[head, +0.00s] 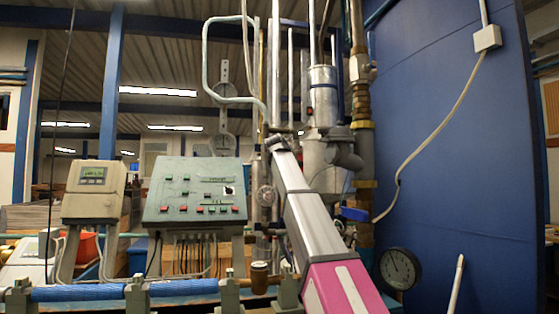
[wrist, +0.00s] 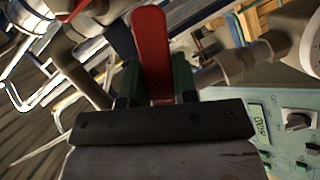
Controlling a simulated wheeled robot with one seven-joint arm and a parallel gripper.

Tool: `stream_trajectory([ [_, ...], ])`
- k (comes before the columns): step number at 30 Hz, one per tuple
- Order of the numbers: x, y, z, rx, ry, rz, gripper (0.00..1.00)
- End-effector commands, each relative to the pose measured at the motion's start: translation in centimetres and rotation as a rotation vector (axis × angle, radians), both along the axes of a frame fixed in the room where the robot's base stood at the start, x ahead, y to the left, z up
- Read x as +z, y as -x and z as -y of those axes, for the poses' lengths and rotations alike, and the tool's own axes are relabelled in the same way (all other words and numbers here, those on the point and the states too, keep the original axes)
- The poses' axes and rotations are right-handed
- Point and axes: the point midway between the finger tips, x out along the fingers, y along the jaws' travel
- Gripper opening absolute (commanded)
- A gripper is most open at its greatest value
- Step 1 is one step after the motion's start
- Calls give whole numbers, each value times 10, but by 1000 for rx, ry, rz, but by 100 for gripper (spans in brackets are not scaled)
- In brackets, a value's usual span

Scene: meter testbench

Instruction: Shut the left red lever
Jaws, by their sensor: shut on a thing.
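The red lever (wrist: 152,42) is a long flat handle that stands out in the wrist view, running up and away between the fingers. My gripper (wrist: 157,82) has dark green fingers, one on each side of the lever, and is shut on it. In the head view my arm reaches from the lower right up to the pipework, and my gripper (head: 276,143) is at its far end, small and partly hidden. I cannot make out the red lever in the head view. Whether this is the left lever, the frames do not show.
A control panel (head: 194,193) with several buttons and a grey meter box (head: 93,191) stand left of my arm. Pipes and a metal cylinder (head: 322,95) crowd around the gripper. A blue wall (head: 470,170) and a round gauge (head: 400,268) are on the right.

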Motion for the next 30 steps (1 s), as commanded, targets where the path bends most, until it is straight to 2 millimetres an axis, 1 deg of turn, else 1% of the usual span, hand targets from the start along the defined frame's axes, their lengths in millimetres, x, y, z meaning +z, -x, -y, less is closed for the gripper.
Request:
stream_trajectory([
  [6, 2, 0, 1, 1, 51, 10, 0],
  [20, 4, 0, 1, 1, 66, 14, 0],
  [21, 4, 0, 1, 0, 66, 14, 37],
  [22, 4, 0, 1, 0, 65, 14, 46],
  [23, 4, 0, 1, 0, 65, 13, 52],
  [30, 3, 0, 1, 1, 60, 13, 52],
])
